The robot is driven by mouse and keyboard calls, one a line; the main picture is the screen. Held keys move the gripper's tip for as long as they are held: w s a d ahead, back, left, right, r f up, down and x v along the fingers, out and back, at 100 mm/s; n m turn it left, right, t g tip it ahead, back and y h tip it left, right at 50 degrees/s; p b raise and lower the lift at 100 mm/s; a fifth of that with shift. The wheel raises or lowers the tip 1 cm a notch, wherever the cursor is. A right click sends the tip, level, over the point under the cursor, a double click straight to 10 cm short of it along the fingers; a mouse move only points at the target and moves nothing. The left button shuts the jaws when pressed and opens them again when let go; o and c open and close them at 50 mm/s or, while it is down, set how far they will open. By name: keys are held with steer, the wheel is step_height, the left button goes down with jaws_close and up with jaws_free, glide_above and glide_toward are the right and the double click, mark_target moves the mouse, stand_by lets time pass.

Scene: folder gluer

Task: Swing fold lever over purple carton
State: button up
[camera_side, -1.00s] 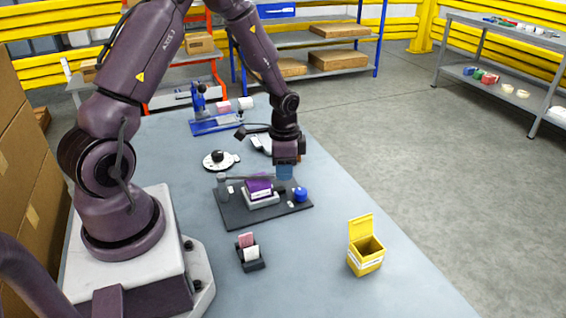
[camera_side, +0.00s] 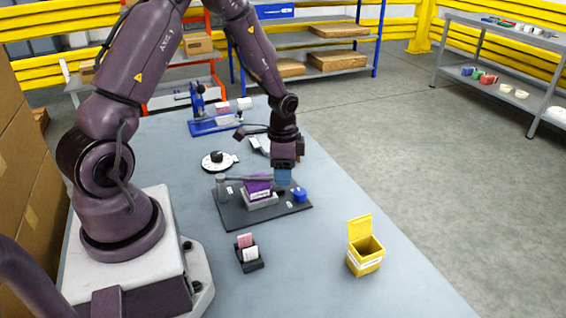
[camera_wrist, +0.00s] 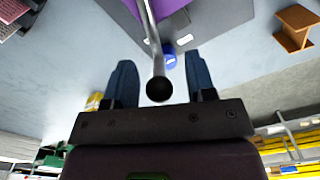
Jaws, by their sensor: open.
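The purple carton (camera_side: 257,188) sits in a light grey holder (camera_side: 262,202) on a dark base plate (camera_side: 235,215). The fold lever (camera_side: 240,178) is a grey bar running from a post at the plate's left across the carton's upper part toward my gripper. My gripper (camera_side: 284,177) points down at the carton's right, its blue fingers low over the plate. In the wrist view my gripper (camera_wrist: 161,82) is open, with the lever's black ball knob (camera_wrist: 159,89) between the fingers, apart from both. The carton (camera_wrist: 172,8) shows only partly at the top there.
A blue round knob (camera_side: 300,194) stands on the plate right of the gripper. A yellow open box (camera_side: 365,257) and a small black card holder (camera_side: 249,256) stand nearer the camera. A black-and-white dial (camera_side: 217,160) and a blue fixture (camera_side: 215,122) lie behind. The right-front table is mostly clear.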

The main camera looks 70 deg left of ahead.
steer(key=shift+r, duration=0.15)
step_height(320, 180, up, 13)
stand_by(0.8)
stand_by(0.3)
steer(key=s+d+r+n+t, duration=0.4)
steer(key=s+d+r+t, duration=0.1)
steer(key=s+d+r, duration=0.8)
steer(key=shift+s+d+r+n+t, duration=0.3)
steer(key=shift+s+d+r+n, duration=0.1)
steer(key=shift+d, duration=0.15)
